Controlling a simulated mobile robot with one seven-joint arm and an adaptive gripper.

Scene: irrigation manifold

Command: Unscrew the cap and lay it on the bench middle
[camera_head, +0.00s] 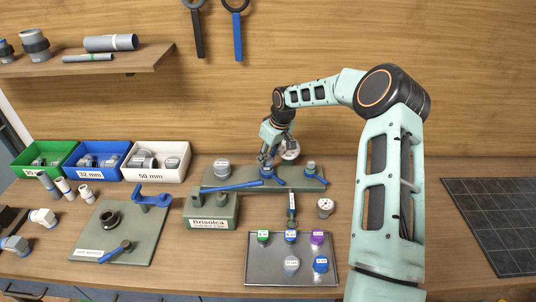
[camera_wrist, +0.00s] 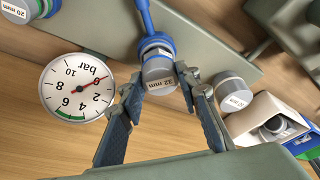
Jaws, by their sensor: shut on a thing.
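My gripper (camera_head: 267,160) reaches down over the green manifold block (camera_head: 310,187) at the back of the bench. In the wrist view the two fingers of my gripper (camera_wrist: 164,95) are closed on the sides of a grey cap labelled 32 mm (camera_wrist: 160,75). The cap sits at a blue collar on the block's middle outlet. In the head view the cap is mostly hidden by my gripper. I cannot tell whether its thread is loose.
A pressure gauge (camera_wrist: 77,87) stands close beside my fingers. Capped outlets sit on both sides: a larger grey cap (camera_head: 222,168) left, a smaller one (camera_head: 310,167) right. A grey tray (camera_head: 262,273) with several coloured caps lies in front. Bare bench (camera_head: 262,218) shows between block and tray.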

